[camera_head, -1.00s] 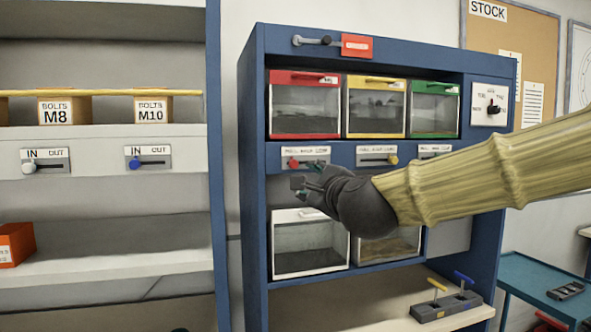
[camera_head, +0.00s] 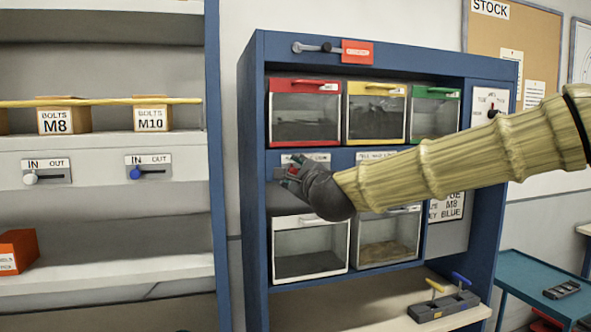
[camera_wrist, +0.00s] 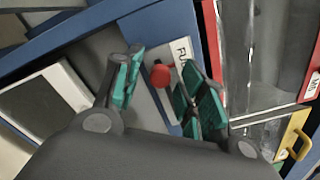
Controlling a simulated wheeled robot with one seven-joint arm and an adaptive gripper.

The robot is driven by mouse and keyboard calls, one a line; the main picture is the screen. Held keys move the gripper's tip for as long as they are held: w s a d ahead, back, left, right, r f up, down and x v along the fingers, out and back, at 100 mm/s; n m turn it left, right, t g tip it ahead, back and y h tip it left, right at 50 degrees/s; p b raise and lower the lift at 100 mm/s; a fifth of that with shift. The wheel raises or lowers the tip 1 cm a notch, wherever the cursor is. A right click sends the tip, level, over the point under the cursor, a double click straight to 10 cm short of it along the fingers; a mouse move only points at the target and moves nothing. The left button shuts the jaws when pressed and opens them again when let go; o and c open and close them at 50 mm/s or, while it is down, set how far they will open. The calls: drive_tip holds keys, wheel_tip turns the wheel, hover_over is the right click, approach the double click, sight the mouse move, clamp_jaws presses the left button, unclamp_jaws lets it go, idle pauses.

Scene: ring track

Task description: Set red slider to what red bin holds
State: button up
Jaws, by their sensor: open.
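The red bin (camera_head: 305,116) is a clear-fronted drawer with a red frame, at the top left of the blue cabinet. Dark grey contents show behind its front; their exact level is hard to tell. The red slider's plate (camera_head: 289,160) lies just below it. My gripper (camera_head: 291,172) covers much of that plate in the head view. In the wrist view the slider's round red knob (camera_wrist: 160,75) sits between the teal fingers of my gripper (camera_wrist: 162,62), beside a label starting "FU". The fingers stand apart on either side of the knob; contact cannot be told.
Yellow (camera_head: 376,115) and green (camera_head: 434,115) bins stand right of the red one. Two white-framed bins (camera_head: 310,250) are below. A rotary switch panel (camera_head: 490,103) is on the right. A shelf unit (camera_head: 100,195) with two sliders stands left. My arm crosses the cabinet's right side.

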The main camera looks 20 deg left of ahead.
drive_tip(key=shift+w+a, duration=0.1)
clamp_jaws()
idle(0.3)
